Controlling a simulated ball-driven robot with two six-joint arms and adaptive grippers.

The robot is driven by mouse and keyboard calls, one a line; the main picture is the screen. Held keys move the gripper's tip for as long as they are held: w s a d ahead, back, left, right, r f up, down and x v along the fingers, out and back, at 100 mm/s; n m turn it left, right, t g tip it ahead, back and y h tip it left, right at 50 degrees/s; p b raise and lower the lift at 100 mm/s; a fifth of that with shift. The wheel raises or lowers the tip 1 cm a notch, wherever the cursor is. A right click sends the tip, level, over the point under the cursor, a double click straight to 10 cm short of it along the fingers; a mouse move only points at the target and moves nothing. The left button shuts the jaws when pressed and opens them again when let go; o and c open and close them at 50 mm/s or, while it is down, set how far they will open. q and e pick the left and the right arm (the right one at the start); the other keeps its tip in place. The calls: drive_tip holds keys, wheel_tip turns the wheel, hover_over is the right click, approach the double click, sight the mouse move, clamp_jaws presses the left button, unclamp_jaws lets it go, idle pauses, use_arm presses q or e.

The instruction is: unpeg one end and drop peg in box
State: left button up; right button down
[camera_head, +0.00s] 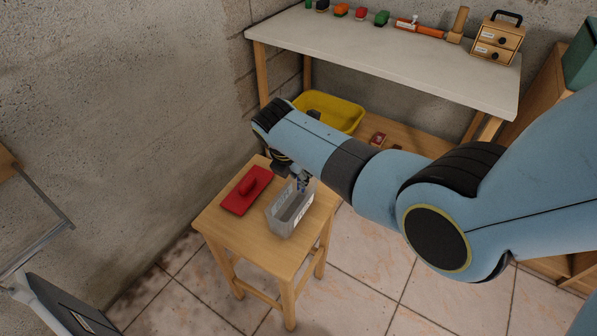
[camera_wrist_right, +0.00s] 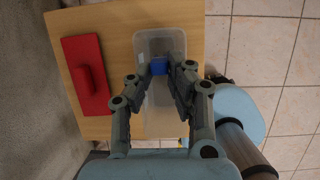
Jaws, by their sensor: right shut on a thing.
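My right gripper (camera_head: 298,182) comes in from the right over the small wooden stool (camera_head: 221,222). It is shut on a small blue piece, which looks like the peg (camera_wrist_right: 160,67), held between its fingertips. A clear plastic box (camera_head: 288,213) stands on the stool. In the right wrist view the peg and fingers are over the box (camera_wrist_right: 152,42); the height of the peg above its floor is hard to judge. No line or second peg end can be made out. My left gripper is not in view.
A red float with a handle (camera_head: 246,191) lies on the stool left of the box. A white-topped bench (camera_head: 390,62) with several small objects stands behind, a yellow tub (camera_head: 333,109) on its lower shelf. A grey wall is at left; tiled floor is clear at front right.

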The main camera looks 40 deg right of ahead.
drive_tip(key=c, duration=0.7)
unclamp_jaws()
wheel_tip(320, 180, up, 7)
drive_tip(key=p, duration=0.8)
idle(0.7)
